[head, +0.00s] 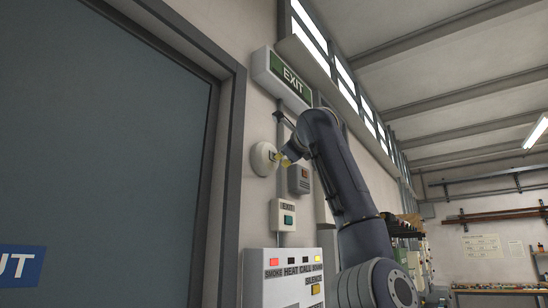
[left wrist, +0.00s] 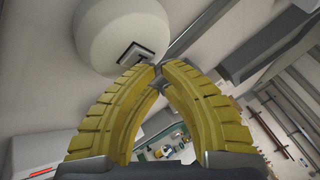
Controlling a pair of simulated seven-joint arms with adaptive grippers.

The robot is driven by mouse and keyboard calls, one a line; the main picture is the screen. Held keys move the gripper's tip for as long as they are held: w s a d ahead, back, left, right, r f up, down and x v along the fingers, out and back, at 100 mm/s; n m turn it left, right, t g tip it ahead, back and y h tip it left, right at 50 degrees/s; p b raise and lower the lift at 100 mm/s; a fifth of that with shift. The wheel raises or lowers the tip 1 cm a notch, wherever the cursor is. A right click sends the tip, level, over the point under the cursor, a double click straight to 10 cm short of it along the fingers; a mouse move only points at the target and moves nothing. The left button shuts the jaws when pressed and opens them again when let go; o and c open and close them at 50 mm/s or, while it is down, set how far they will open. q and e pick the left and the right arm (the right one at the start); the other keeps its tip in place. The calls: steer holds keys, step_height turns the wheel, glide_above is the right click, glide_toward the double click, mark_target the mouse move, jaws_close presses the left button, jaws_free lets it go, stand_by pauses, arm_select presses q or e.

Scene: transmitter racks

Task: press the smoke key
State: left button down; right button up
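A round white dome (head: 262,160) is mounted on the wall beside the door frame, and it fills the top of the left wrist view (left wrist: 110,30). My left gripper (head: 277,157) is at the dome's right side. In the left wrist view its yellow fingers (left wrist: 157,68) meet at the tips with nothing between them. The tips are close to the key's lower right; I cannot tell whether they touch it. My right gripper is not in view.
Below, a white panel (head: 285,292) has a red lamp over "SMOKE" (head: 273,262) and a yellow one at right. An EXIT sign (head: 285,78), a grey box (head: 299,179) and an exit button box (head: 284,215) are close by. A door (head: 100,140) stands left.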

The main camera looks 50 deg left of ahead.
arm_select(q)
steer(key=shift+w+d, duration=0.2)
steer(key=shift+d, duration=0.25)
steer(key=shift+d, duration=0.15)
steer(key=d, duration=0.1)
steer(key=w+d, duration=0.1)
steer(key=d, duration=0.2)
steer(key=shift+w+d, duration=0.2)
steer(key=shift+w, duration=0.05)
stand_by(0.8)
